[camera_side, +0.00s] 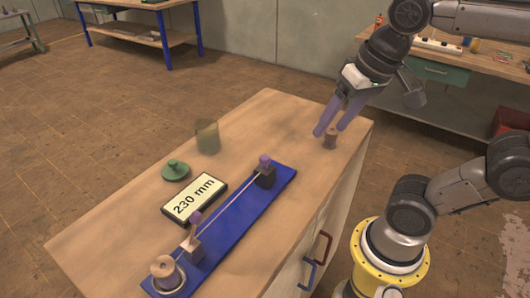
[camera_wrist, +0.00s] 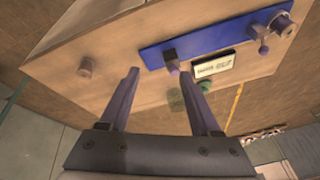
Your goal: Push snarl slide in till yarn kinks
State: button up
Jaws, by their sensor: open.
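A long blue base (camera_side: 225,232) lies on the wooden table. A dark block with a purple knob (camera_side: 265,172) stands at its far end, and a paler block with a purple-topped post (camera_side: 192,245) stands near the other end. A thin, straight-looking pale yarn (camera_side: 230,195) runs between them. A wooden spool (camera_side: 165,272) sits at the near end. I cannot tell which block is the snarl slide. My gripper (camera_side: 328,126) is open and empty, its purple fingers apart, above the table's far right part, away from the base. The base (camera_wrist: 208,40) also shows beyond the fingers in the wrist view.
A display (camera_side: 194,197) reading "230 mm" lies beside the base. A green knobbed lid (camera_side: 175,170) and a see-through olive jar (camera_side: 207,136) stand farther back. A small brown spool (camera_side: 330,139) stands close to my fingertips. The table's left side is clear.

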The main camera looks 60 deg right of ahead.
jog(key=w+r+m+g, duration=0.3)
jog(key=w+r+m, duration=0.1)
jog(key=w, duration=0.5)
jog(key=g, duration=0.1)
send_over(265, 157)
notch_tip(265, 157, down, 2)
notch_tip(265, 157, down, 15)
jog(key=shift+r, duration=0.1)
grip_shut()
jog(key=shift+r, duration=0.1)
dwell(1.0)
